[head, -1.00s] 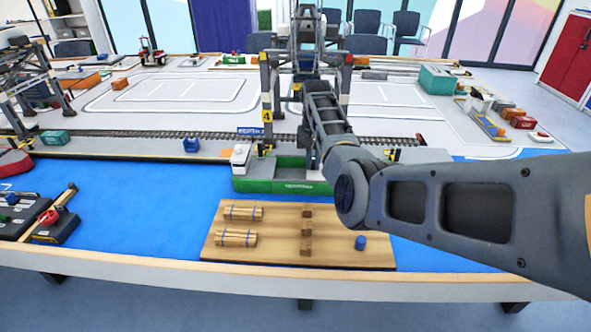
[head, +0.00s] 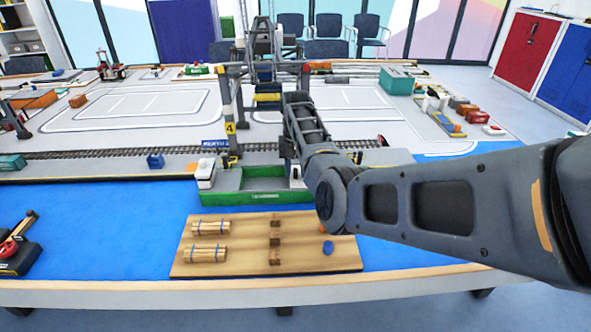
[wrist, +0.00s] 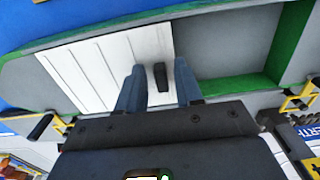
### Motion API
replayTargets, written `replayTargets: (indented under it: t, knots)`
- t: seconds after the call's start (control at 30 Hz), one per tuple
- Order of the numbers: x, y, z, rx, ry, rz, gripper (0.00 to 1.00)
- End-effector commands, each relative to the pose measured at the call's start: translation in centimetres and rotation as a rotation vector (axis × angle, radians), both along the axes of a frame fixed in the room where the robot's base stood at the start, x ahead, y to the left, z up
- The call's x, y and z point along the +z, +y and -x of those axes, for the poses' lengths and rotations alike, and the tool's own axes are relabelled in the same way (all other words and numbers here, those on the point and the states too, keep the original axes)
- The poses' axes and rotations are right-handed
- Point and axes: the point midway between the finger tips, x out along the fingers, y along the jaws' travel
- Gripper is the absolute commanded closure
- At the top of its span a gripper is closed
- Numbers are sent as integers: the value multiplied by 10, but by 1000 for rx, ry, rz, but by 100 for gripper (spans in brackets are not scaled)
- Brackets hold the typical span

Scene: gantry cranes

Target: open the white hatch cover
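The white hatch cover (wrist: 92,72) shows in the wrist view as a ribbed panel lying over the left part of the ship's hold. A black handle (wrist: 160,78) stands at its right side. My gripper (wrist: 159,70) is open, with one blue-grey finger on each side of the handle and visible gaps to both. Whether the fingers reach down to handle height is hard to tell. The green-hulled ship (head: 250,198) lies at the quay in the head view. There, my arm hides the gripper and most of the cover.
The open hold (wrist: 233,45) is right of the cover. A gantry crane (head: 231,112) stands over the quay close behind my arm. A wooden board (head: 205,268) with log bundles (head: 210,228) and a blue cylinder (head: 328,247) lies in front of the ship.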

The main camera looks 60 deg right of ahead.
Motion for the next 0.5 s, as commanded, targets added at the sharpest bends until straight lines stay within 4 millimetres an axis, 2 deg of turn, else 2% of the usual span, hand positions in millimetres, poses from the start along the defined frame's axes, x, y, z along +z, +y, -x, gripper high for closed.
replayTargets:
  t: [0.3,0.5]
  knots:
    - [1,0,0,0,0,0,60]
    - [25,0,0,0,-1,2,60]
